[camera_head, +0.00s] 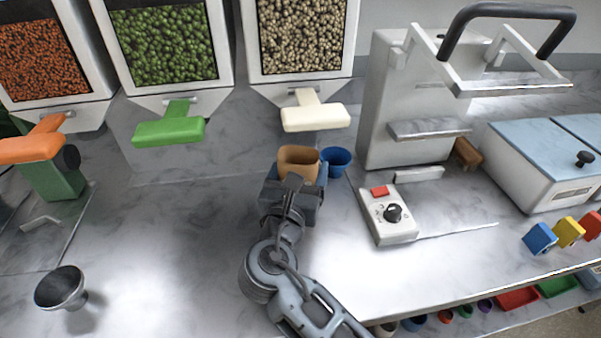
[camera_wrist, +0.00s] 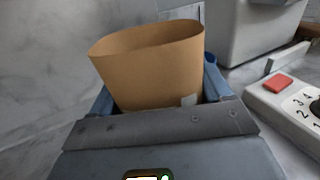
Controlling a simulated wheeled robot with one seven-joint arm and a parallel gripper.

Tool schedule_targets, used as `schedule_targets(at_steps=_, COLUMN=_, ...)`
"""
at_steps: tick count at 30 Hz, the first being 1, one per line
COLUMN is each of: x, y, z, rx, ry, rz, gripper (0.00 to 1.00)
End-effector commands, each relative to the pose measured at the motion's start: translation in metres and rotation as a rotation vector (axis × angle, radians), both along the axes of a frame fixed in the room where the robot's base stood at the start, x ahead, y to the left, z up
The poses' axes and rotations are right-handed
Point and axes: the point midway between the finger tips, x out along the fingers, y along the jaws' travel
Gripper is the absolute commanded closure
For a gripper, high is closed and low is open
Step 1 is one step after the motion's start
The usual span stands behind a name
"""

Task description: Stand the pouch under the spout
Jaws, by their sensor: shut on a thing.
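The kraft pouch (camera_head: 299,160) is brown, upright and open at the top. My gripper (camera_head: 292,182) is shut on it from the near side. In the wrist view the pouch (camera_wrist: 150,65) stands between the two blue fingers, its mouth facing up. The pouch is in front of the right dispenser, below its cream spout lever (camera_head: 314,117). Whether its base touches the counter is hidden by my gripper. Two other dispensers have a green lever (camera_head: 170,130) and an orange lever (camera_head: 33,146).
A control box (camera_head: 390,213) with a red button and a dial lies to the right, before the grey press machine (camera_head: 405,100). A dark funnel (camera_head: 61,288) stands at front left. The counter between is clear.

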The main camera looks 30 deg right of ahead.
Motion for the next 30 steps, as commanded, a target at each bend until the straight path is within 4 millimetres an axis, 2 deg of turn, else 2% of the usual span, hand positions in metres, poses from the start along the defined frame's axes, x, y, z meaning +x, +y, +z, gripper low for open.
schedule_targets(at_steps=13, x=-0.0001, y=-0.0002, z=-0.0089, rx=-0.001, ry=-0.001, rz=0.000, gripper=0.51)
schedule_targets(at_steps=14, x=-0.0001, y=-0.0002, z=-0.0092, rx=0.000, ry=0.000, rz=0.000, gripper=0.21)
schedule_targets(at_steps=18, x=-0.0001, y=-0.0002, z=-0.0087, rx=-0.001, ry=-0.001, rz=0.000, gripper=0.07)
schedule_targets(at_steps=21, x=-0.0001, y=-0.0002, z=-0.0086, rx=-0.001, ry=-0.001, rz=0.000, gripper=0.00)
schedule_targets(at_steps=30, x=-0.0018, y=0.0016, z=-0.0059, rx=0.000, ry=-0.001, rz=0.001, gripper=0.00)
